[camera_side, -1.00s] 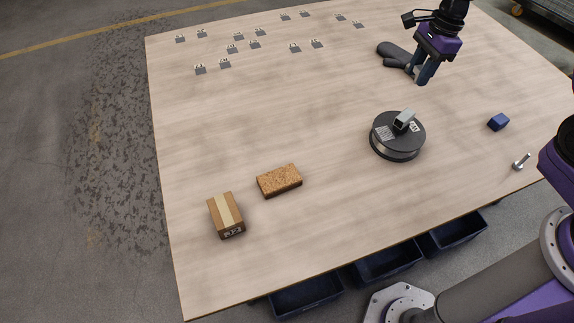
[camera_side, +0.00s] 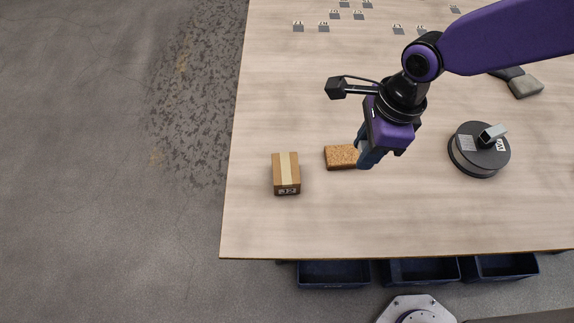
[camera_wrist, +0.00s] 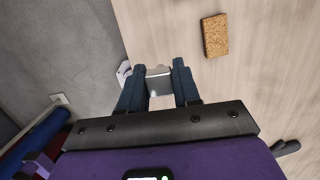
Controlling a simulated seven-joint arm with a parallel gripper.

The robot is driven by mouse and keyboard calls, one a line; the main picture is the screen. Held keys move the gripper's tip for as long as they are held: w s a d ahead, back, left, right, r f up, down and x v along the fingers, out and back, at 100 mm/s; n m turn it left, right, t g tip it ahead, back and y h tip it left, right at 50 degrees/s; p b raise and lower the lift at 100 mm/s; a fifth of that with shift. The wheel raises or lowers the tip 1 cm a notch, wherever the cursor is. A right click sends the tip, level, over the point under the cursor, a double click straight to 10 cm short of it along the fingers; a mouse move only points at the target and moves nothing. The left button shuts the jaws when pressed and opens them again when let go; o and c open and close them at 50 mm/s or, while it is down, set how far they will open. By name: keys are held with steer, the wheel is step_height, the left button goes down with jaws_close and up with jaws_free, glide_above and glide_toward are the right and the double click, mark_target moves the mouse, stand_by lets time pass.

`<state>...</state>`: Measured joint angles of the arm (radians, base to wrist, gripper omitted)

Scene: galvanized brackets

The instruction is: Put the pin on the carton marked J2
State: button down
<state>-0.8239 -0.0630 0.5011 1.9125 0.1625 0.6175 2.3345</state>
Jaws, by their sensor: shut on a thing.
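The carton (camera_side: 286,178) is a small brown box with a pale tape strip, standing near the table's left edge. Its dark end label has white marking, too small to read surely. My gripper (camera_side: 366,160) hangs to the right of the carton, overlapping the cork block's right end in the side view. In the wrist view its fingers (camera_wrist: 160,88) are closed on a grey metal piece (camera_wrist: 159,82), mostly hidden between them. I cannot tell its full shape. No separate pin shows in the current views. The carton cannot be made out in the wrist view.
The cork block (camera_side: 340,156) lies right of the carton; it also shows in the wrist view (camera_wrist: 215,36). A black round disc (camera_side: 478,160) carries a grey metal block (camera_side: 491,135). Small tags line the back. Bins (camera_side: 333,273) hang below the front edge. Bare table lies in front.

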steer(key=s+a, duration=0.3)
glide_above(283, 179)
steer(key=f, duration=0.9)
steer(key=d+f, duration=0.1)
steer(key=f, duration=0.4)
steer(key=shift+s+f, duration=0.1)
steer(key=shift+f, duration=0.1)
steer(key=shift+a+f, duration=0.2)
steer(key=shift+f, duration=1.6)
steer(key=shift+f, duration=0.15)
steer(key=c, duration=0.8)
jaws_free()
